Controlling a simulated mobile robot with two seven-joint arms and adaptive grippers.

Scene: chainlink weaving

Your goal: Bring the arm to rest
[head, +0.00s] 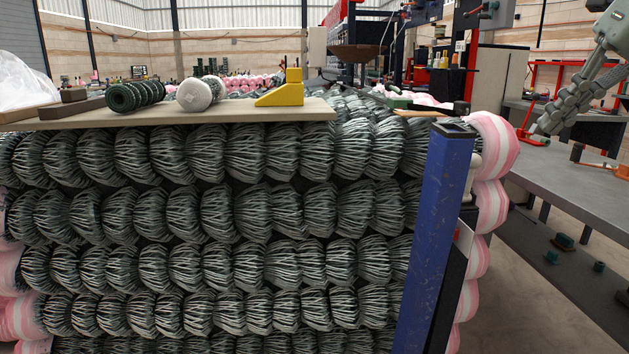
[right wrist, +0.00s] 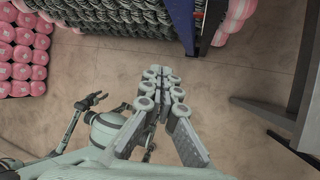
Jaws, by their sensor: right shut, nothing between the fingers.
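My right gripper (head: 562,112) hangs at the upper right of the head view, above the grey workbench and apart from it. In the right wrist view its fingers (right wrist: 160,78) are together with nothing between them, and bare floor shows beyond them. Its arm comes in from the top right corner of the head view. My left arm is not in the head view. A small dark claw (right wrist: 92,101) beside my body in the right wrist view looks like my left gripper; it is too small to judge its jaws.
Stacked wire mesh rolls (head: 210,210) fill the middle, beside a blue post (head: 436,230). A board (head: 235,118) on top bears a green roll (head: 135,95), a white roll (head: 200,93) and a yellow block (head: 282,93). A grey workbench (head: 560,165) stands right. Pink rolls (right wrist: 22,60) lie left.

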